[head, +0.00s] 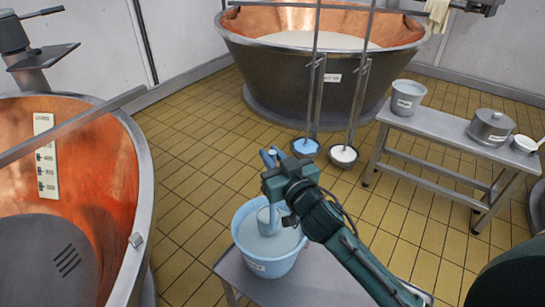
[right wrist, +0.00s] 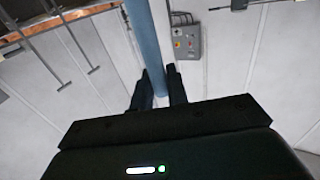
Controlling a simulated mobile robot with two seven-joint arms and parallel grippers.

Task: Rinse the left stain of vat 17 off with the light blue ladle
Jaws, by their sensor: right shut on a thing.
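My right gripper (head: 278,180) is shut on the handle of the light blue ladle (head: 268,221). The ladle is upright, with its lower end inside a light blue bucket (head: 240,243) of pale liquid. The handle also shows between the fingers in the right wrist view (right wrist: 154,45). A copper vat (head: 95,175) with a litre scale stands at the left in the head view. Another copper vat (head: 290,85) holding pale liquid stands at the back, its small label unreadable. I cannot make out a distinct stain or tell which vat is 17. My left gripper is not in view.
The bucket stands on a grey bench (head: 315,280). Two long-handled tools, with a blue end (head: 305,147) and a white end (head: 343,155), hang at the back vat. A bench (head: 440,128) at right carries a grey bucket (head: 408,97) and a pot (head: 490,128). Tiled floor lies between.

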